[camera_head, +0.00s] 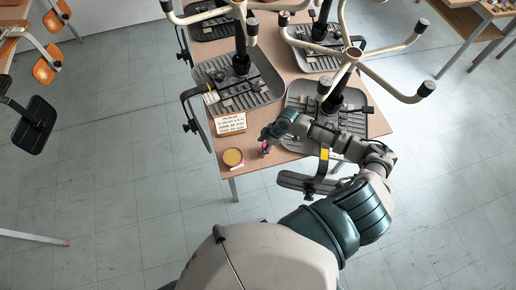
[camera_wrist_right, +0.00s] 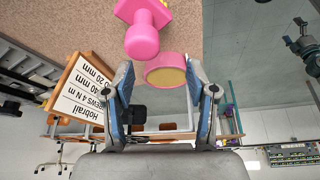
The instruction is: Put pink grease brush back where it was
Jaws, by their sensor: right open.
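The pink brush (camera_head: 265,148) is on the wooden table near its front edge. In the right wrist view the brush (camera_wrist_right: 143,38) shows large as a pink rounded knob on a flat pink part, beyond the fingers. Whether a finger touches the brush cannot be told. My left gripper is out of view.
A lettered sign (camera_head: 230,124) stands behind the pot. Upturned chairs with grey seats (camera_head: 238,80) and pale star bases (camera_head: 352,52) crowd the table (camera_head: 215,147) behind and right of my arm. Open tiled floor (camera_head: 130,190) lies left.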

